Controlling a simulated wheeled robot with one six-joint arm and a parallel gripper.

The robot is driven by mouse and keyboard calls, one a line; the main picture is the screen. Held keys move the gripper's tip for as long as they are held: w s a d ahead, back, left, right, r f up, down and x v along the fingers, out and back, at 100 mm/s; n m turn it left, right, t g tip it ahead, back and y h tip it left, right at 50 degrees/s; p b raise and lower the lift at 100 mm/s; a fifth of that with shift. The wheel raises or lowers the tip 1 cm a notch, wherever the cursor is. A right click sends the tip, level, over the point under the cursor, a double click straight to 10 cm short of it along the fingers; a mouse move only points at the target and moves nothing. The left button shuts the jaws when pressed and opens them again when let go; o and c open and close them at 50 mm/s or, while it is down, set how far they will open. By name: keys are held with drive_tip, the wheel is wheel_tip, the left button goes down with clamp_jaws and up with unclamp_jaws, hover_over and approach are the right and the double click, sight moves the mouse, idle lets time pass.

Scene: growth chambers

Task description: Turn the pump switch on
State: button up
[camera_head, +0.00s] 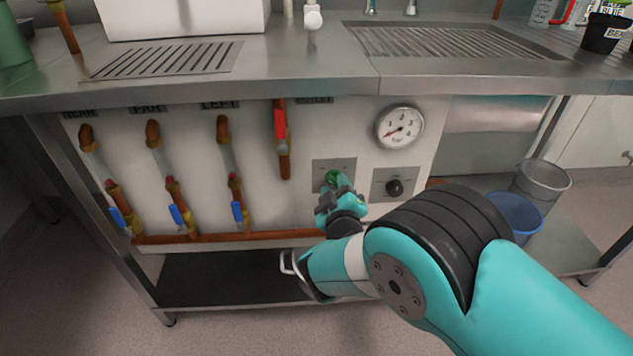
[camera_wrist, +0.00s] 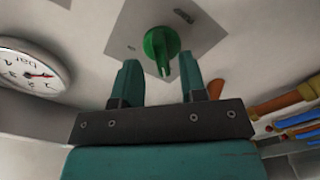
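A green rotary switch (camera_head: 332,177) sits on a grey square plate on the white panel under the bench. In the wrist view the green switch (camera_wrist: 161,46) has its grip bar pointing down in the picture, toward the gap between my fingers. My gripper (camera_head: 341,190) is in front of this plate and partly covers it; its open fingers show in the wrist view (camera_wrist: 159,64), one on each side of the bar, with nothing held. A black knob (camera_head: 394,188) sits on a second plate to the right.
A pressure gauge (camera_head: 399,128) is above the black knob. A red-handled valve (camera_head: 281,125) is left of the green switch, with several blue-handled valves (camera_head: 239,213) farther left. The bench edge (camera_head: 330,88) overhangs the panel. A blue bucket (camera_head: 516,214) stands at right.

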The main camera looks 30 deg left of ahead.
drive_tip(key=shift+w+a, duration=0.2)
drive_tip(key=shift+w, duration=0.25)
drive_tip(key=shift+s+a, duration=0.1)
drive_tip(key=shift+a, duration=0.05)
drive_tip(key=shift+a, duration=0.1)
clamp_jaws()
